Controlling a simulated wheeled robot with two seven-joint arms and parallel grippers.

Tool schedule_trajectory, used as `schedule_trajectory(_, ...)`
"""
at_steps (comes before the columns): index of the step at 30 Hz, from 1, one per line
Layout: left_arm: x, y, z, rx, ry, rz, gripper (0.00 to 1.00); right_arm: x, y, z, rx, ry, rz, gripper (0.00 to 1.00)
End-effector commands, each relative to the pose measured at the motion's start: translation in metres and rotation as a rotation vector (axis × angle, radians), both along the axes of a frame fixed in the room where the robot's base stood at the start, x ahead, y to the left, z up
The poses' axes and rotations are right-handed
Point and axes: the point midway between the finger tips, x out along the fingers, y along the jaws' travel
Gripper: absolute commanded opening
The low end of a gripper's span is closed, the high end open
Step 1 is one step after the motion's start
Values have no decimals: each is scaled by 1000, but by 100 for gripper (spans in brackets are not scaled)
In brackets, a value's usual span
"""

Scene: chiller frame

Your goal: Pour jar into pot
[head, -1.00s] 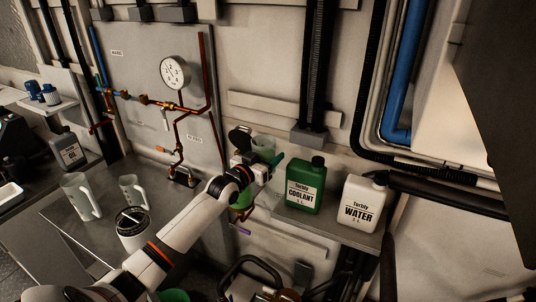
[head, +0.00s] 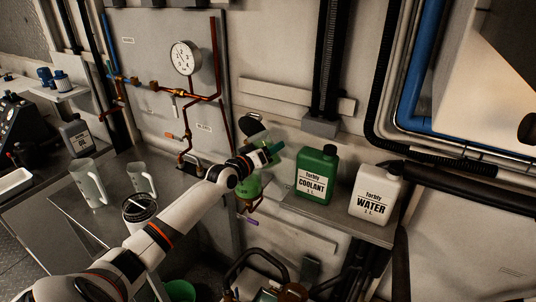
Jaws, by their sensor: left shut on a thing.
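My left gripper (head: 268,154) is shut on a clear jar (head: 258,138) by the wall, left of the coolant can. The jar looks tilted, and the gripper hides part of it. A green pot (head: 249,187) sits just below the gripper, fixed near copper piping. The jar is above the pot. The arm and gripper cover part of the pot, and I cannot tell whether liquid is passing between them. My right gripper is not in view.
A green coolant can (head: 316,175) and a white water can (head: 375,192) stand on a shelf to the right. Two clear jugs, one at the left (head: 90,183) and one beside it (head: 142,180), stand on the metal table. A pressure gauge (head: 186,58) is on the wall panel.

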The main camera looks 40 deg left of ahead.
Motion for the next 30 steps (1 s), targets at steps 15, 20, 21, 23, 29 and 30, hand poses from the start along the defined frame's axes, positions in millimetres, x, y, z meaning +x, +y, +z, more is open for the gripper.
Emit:
schedule_trajectory(15,0,0,-1,4,-2,0,29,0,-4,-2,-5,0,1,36)
schedule_trajectory(20,0,0,-1,5,-3,0,29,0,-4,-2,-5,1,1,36)
schedule_trajectory(21,0,0,-1,1,-1,0,29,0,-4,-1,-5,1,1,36)
schedule_trajectory(23,0,-1,-1,-31,3,0,29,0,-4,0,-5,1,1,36)
schedule_trajectory(29,-1,-4,-4,-184,26,0,29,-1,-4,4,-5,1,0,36)
schedule_trajectory(30,-1,-4,-5,-181,26,0,29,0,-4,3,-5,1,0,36)
